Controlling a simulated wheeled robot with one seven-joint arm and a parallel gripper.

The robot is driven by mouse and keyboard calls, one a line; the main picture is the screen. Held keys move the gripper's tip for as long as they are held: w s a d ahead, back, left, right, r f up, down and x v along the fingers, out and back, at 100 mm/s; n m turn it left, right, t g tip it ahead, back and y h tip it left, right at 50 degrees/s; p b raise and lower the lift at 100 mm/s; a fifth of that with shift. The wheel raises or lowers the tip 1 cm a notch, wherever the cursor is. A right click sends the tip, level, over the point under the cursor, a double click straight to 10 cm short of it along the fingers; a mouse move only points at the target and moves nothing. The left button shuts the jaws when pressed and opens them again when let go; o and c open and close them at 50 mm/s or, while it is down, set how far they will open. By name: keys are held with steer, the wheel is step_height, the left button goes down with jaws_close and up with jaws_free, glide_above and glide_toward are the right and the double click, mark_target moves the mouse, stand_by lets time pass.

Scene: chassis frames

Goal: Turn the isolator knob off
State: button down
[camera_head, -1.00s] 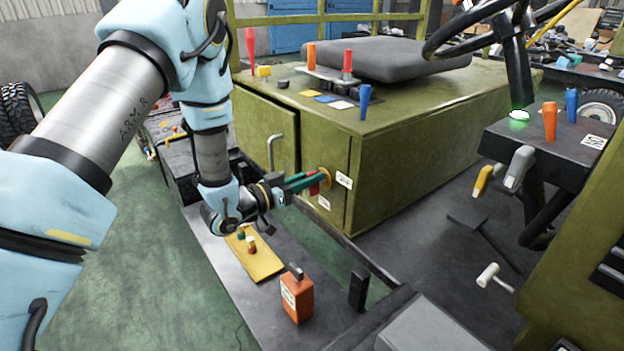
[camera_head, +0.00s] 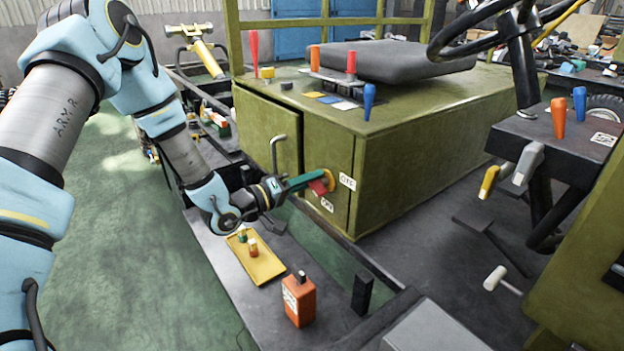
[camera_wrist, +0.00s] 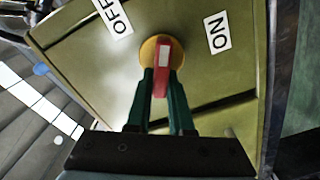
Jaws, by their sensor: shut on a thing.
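The isolator knob (camera_head: 319,187) is red and sits on a round yellow plate (camera_head: 329,178) on the side of the olive box. In the wrist view the knob (camera_wrist: 161,70) stands between the two green fingers of my gripper (camera_wrist: 161,88), which are shut on it. Its white mark lies close to upright there, between the OFF label (camera_wrist: 114,16) at upper left and the ON label (camera_wrist: 217,32) at right. In the head view my gripper (camera_head: 318,181) reaches the knob from the left. The OFF label (camera_head: 347,182) is right of the knob, the ON label (camera_head: 327,205) below.
A bent door handle (camera_head: 275,153) stands out from the box left of my gripper.

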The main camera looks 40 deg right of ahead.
steer(key=n, duration=0.2)
steer(key=f+n, duration=0.1)
steer(key=n, duration=0.2)
steer(key=shift+w+n, duration=0.15)
steer(key=shift+n, duration=0.15)
stand_by(0.4)
steer(key=c, duration=0.8)
jaws_free()
steer(key=a+b, duration=0.2)
steer(key=a, duration=0.8)
steer(key=shift+w+a+b, duration=0.3)
steer(key=shift+a, duration=0.1)
